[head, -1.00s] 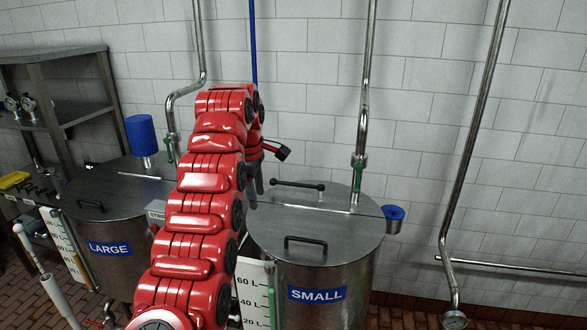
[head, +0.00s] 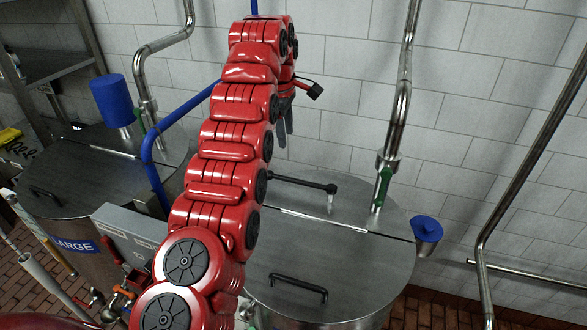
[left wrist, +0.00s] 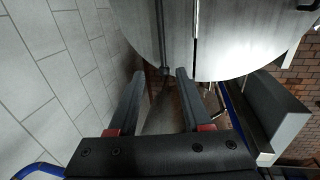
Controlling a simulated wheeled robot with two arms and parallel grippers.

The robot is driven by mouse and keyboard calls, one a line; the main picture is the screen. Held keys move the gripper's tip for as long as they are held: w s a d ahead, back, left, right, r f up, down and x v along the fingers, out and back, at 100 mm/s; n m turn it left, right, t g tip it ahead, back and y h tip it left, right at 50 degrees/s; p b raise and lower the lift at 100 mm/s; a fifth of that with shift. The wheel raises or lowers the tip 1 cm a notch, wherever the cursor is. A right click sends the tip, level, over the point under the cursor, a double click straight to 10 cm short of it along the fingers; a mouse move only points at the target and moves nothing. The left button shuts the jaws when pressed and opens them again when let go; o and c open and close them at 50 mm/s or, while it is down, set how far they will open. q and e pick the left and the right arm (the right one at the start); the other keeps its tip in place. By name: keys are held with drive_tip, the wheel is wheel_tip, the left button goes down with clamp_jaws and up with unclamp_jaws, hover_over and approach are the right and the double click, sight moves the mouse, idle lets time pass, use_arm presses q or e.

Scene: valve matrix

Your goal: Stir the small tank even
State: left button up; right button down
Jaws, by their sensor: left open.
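The small tank (head: 355,270) is a steel drum with a flat lid, at the lower right of the head view. Its lid fills the top of the left wrist view (left wrist: 240,45). A black crank-like bar (head: 303,183) on a short metal shaft lies above the lid; my arm hides its left end. In the left wrist view the bar (left wrist: 160,30) runs down to an end near the gap between my fingertips. My left gripper (head: 285,125) is open, pointing down near the bar's left side. Its two fingers (left wrist: 160,78) are apart, holding nothing. My right gripper is out of view.
The large tank (head: 85,180) stands at the left. A grey box (head: 130,238) and a blue pipe (head: 152,165) are between the tanks. A steel pipe with a green part (head: 383,188) rises from the small tank's lid. A blue cup (head: 427,229) is at its right rim.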

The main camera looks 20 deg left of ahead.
use_arm(q)
drive_tip(key=b, duration=0.3)
approach(290, 179)
drive_tip(key=f+p, duration=0.1)
drive_tip(key=f, duration=0.1)
drive_tip(key=w+f+p, duration=0.1)
drive_tip(key=f+p, duration=0.3)
drive_tip(key=f, duration=0.1)
drive_tip(key=shift+w, duration=0.35)
drive_tip(key=shift+f, duration=0.45)
clamp_jaws()
idle(0.5)
